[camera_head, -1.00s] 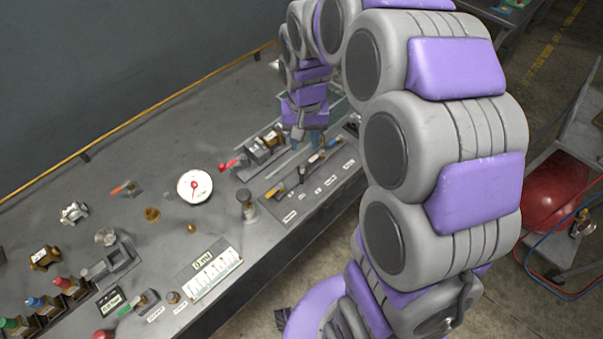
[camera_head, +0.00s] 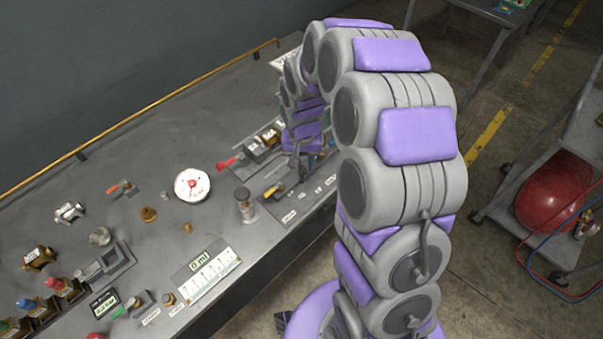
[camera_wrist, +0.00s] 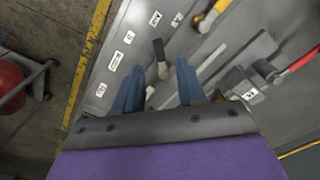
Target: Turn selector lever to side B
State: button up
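In the wrist view my gripper (camera_wrist: 158,88) has its two blue fingers apart, with nothing held between them. A small lever with a black handle and a metal lower end (camera_wrist: 160,55) stands on the labelled plate (camera_wrist: 125,65), just beyond the gap between the fingertips. It looks like the selector lever, but the labels are too small to read, so its side cannot be told. In the head view my gripper is low over the right end of the bench and mostly hides this lever.
The bench's front edge is near.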

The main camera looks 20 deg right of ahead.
aim_at(302, 177)
notch_tip(302, 177, down, 5)
jog(key=shift+f+b, duration=0.1)
jog(key=shift+b, duration=0.3)
jog(key=shift+c, duration=0.4)
grip_shut()
